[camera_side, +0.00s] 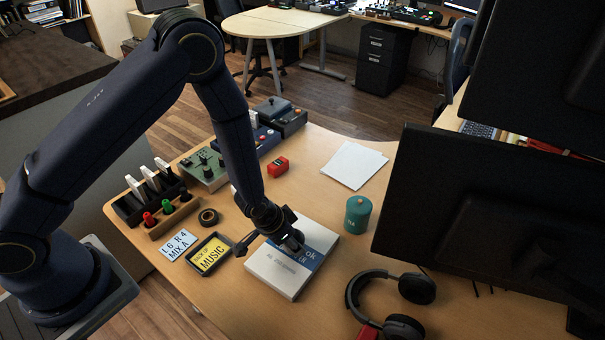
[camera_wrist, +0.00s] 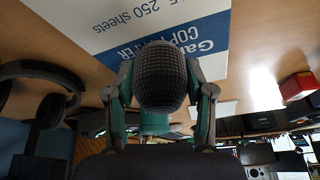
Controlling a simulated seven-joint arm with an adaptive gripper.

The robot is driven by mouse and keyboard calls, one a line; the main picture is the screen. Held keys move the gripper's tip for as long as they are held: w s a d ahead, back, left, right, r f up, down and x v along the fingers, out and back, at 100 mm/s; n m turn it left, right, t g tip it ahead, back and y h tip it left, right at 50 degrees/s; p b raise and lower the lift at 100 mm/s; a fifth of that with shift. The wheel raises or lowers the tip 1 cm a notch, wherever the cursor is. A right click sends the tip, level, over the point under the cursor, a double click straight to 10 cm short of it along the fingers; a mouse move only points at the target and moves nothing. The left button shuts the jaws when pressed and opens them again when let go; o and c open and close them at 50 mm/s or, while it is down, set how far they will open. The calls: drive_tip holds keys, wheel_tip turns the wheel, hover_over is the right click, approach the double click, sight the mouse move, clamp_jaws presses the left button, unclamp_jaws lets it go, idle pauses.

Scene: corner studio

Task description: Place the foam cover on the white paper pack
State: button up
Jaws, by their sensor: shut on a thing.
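The foam cover (camera_wrist: 162,75) is a dark, rounded, mesh-textured piece between my gripper's fingers in the wrist view. In the side view the foam cover (camera_side: 293,241) shows as a small dark shape at the gripper's end. My gripper (camera_side: 272,228) is shut on it and is over the white paper pack (camera_side: 274,273). The pack lies flat on the desk, white with a blue printed band; it also fills the upper part of the wrist view (camera_wrist: 215,35). I cannot tell whether the cover touches the pack.
A teal canister (camera_side: 358,214) stands right of the pack, headphones (camera_side: 412,290) lie at the front right, and a yellow sign (camera_side: 210,255) is to the left. A tape roll (camera_side: 208,217) and a red box (camera_side: 278,166) are behind. Black monitors (camera_side: 470,210) block the right side.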

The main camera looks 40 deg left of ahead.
drive_tip(key=shift+o, duration=1.4)
drive_tip(key=shift+f, duration=0.15)
drive_tip(key=o, duration=0.5)
drive_tip(key=shift+c, duration=0.2)
